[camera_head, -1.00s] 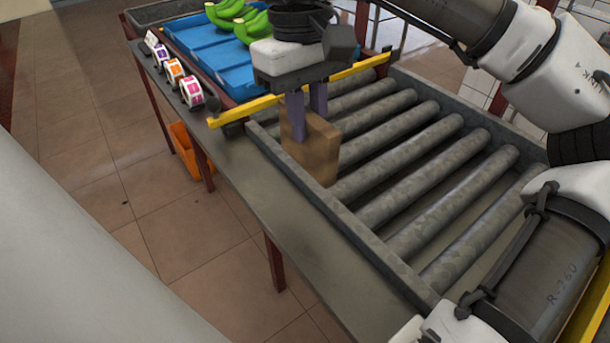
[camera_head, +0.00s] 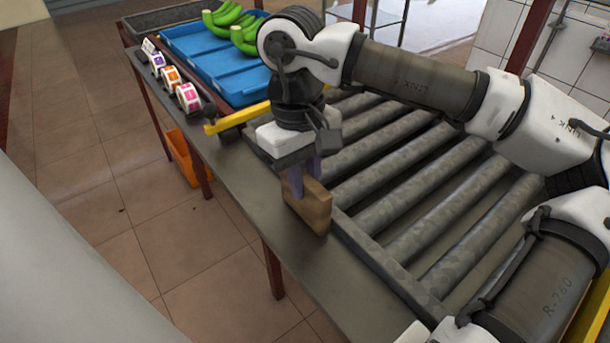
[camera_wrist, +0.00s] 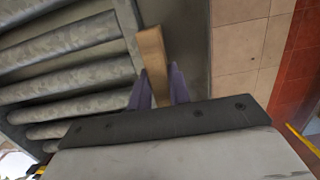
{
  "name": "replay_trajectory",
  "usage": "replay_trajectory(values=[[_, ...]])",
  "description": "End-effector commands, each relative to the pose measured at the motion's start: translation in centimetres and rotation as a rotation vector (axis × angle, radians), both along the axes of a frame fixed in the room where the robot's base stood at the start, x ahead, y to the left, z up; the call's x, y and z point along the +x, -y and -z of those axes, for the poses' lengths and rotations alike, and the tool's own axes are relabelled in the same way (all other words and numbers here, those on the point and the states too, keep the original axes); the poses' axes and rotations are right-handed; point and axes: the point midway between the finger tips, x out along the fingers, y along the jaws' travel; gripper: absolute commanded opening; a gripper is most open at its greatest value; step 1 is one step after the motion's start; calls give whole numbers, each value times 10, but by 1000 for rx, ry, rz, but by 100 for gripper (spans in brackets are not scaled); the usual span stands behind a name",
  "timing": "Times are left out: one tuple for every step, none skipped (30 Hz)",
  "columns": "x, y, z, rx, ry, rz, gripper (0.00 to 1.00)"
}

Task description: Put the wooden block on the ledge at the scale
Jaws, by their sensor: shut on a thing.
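The wooden block (camera_head: 311,208) is a tan slab held upright between the purple fingers of my gripper (camera_head: 304,178). In the head view it is over the grey ledge (camera_head: 352,297) beside the roller conveyor; I cannot tell whether its lower edge touches the ledge. In the wrist view the block (camera_wrist: 154,58) stands between the two fingers of my gripper (camera_wrist: 158,85), with the ledge surface on its right and the rollers on its left. My gripper is shut on the block. I cannot make out a scale in either view.
The roller conveyor (camera_head: 405,185) has a raised side rail next to the ledge. A yellow bar (camera_head: 238,118) crosses the conveyor's far end. Label rolls (camera_head: 188,97) stand farther along the ledge. Blue trays (camera_head: 215,60) with green bananas (camera_head: 232,20) are beyond. An orange bin (camera_head: 183,155) is below.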

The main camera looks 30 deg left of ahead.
Motion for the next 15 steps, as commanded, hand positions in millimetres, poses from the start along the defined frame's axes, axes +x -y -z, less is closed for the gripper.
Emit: replay_trajectory(values=[[0,0,2,0,-1,0,0],[0,0,3,0,-1,0,0],[0,0,5,0,-1,-1,0],[0,0,3,0,0,0,23],[0,0,3,0,0,0,27],[0,0,3,0,0,0,32],[0,0,3,0,0,0,36],[0,0,3,0,0,0,40],[0,0,3,0,0,0,41],[0,0,3,0,0,0,41],[0,0,3,0,0,0,41],[0,0,3,0,0,0,41],[0,0,3,0,0,0,41],[0,0,3,0,0,0,41],[0,0,3,0,0,0,41]])
